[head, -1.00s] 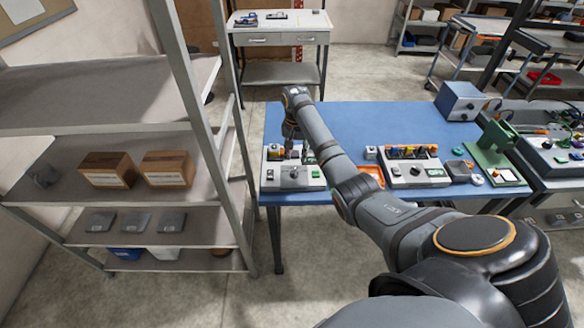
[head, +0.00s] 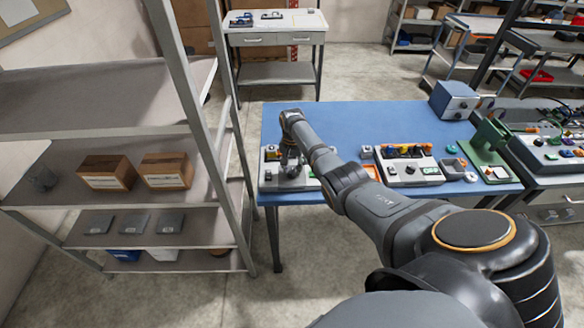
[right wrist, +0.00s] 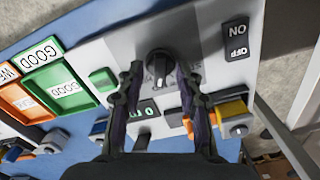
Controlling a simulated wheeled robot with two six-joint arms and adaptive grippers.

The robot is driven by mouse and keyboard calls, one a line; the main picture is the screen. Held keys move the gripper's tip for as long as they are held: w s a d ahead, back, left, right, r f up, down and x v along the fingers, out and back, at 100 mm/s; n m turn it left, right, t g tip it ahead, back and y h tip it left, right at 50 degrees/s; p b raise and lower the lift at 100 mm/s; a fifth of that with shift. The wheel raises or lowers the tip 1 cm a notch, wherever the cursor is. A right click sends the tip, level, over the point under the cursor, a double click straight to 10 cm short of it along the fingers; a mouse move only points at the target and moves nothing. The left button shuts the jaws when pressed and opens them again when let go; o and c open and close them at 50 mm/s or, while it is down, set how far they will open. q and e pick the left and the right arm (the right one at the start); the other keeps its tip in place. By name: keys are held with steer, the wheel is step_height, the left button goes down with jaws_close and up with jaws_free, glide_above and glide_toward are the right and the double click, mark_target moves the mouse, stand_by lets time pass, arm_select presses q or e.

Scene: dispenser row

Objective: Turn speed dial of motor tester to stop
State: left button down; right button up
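The motor tester (head: 268,180) is a light grey box at the left front of the blue table, partly hidden by my right gripper (head: 291,160). In the right wrist view its grey panel (right wrist: 208,38) carries a round black speed dial (right wrist: 159,66) with a raised grip bar. My right gripper (right wrist: 159,78) is open, with one finger on each side of the dial and small gaps visible. Contact cannot be told. The panel also has an ON/OFF switch (right wrist: 237,40), a green button (right wrist: 103,79) and a small green-lit display (right wrist: 143,108), partly hidden by a finger. My left gripper is not in view.
Green (right wrist: 62,82) and orange (right wrist: 20,103) trays lie beside the tester in the wrist view. Another control box (head: 410,172) stands to the right on the blue table (head: 390,120). A grey shelf rack (head: 200,210) stands close to the left.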

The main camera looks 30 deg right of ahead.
jaws_close()
stand_by(0.5)
steer(key=n, duration=0.3)
steer(key=shift+p, duration=0.35)
steer(key=n, duration=0.4)
steer(key=shift+n, duration=0.3)
steer(key=n, duration=0.4)
steer(key=shift+p, duration=0.35)
steer(key=shift+n, duration=2.1)
